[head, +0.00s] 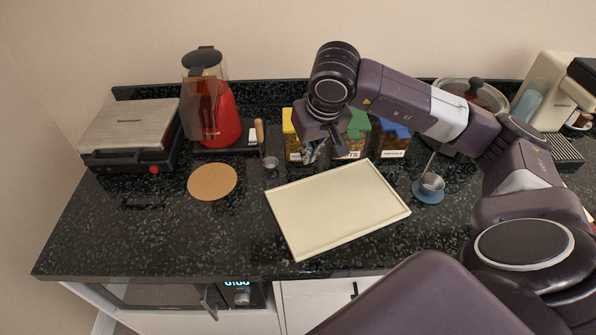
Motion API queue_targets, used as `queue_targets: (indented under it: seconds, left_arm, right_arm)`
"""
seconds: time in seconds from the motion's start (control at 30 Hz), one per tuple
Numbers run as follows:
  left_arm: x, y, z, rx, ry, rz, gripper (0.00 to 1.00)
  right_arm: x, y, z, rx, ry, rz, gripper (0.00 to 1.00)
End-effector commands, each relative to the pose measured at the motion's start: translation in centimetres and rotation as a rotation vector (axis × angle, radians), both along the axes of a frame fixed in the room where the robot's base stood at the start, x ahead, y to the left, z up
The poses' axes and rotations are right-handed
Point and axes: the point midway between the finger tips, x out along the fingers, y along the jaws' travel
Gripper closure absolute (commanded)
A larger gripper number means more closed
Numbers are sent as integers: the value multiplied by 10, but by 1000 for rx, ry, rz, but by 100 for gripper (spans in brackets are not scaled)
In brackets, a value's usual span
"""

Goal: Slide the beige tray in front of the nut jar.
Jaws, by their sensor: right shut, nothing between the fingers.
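The beige tray (336,212) lies flat on the dark counter, turned at an angle, its far right corner close to the jars. The nut jar (352,148), green-lidded with a partly hidden label ending in "TS", stands behind the tray's far edge. My left gripper is not in view.
A yellow jar (292,143) and a blue-lidded jar (394,142) flank the nut jar.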

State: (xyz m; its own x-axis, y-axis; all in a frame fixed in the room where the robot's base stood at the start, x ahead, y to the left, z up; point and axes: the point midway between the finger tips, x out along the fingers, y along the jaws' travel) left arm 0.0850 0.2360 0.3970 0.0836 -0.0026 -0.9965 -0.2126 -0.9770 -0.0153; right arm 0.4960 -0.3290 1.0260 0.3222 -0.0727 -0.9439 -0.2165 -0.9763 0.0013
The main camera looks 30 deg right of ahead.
Motion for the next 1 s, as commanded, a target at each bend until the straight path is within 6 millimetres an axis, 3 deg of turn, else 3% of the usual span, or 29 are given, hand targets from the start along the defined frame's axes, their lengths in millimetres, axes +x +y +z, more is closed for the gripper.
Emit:
queue_targets:
  seconds: [0.17,0.6,1.0]
  left_arm:
    - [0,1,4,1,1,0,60]
    - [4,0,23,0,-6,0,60]
    - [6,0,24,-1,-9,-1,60]
  right_arm:
    - [5,-1,-18,1,6,0,100]
    - [28,-5,-85,3,3,1,100]
    - [32,-7,-95,1,1,1,100]
